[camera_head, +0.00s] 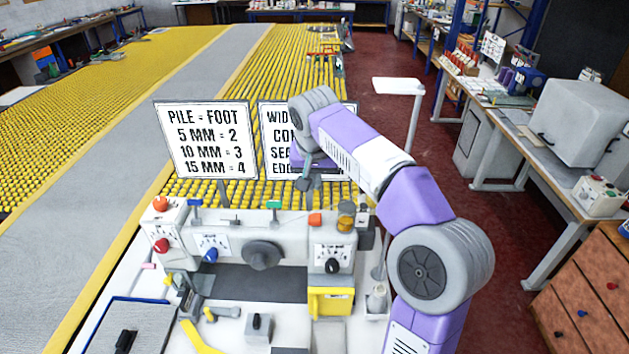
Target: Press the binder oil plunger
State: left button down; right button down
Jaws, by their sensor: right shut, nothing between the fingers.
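The binder machine (290,230), pale with dials and knobs, stands on a white table at the lower middle. On its top right sits an amber cup (346,218), which looks like the oil reservoir. I cannot clearly tell the plunger itself from the small fittings around it. My right gripper (307,184) is shut and empty. It points down above the machine's top, apart from it, up and to the left of the amber cup. My left gripper is out of view.
A white sign (206,140) with pile and foot numbers stands behind the machine; a second sign (275,125) is partly hidden by my right arm. A yellow lever (200,338) lies in front. A workbench with a grey box (580,120) runs along the right.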

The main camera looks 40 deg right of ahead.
aim_at(314, 219)
jog(key=k, duration=1)
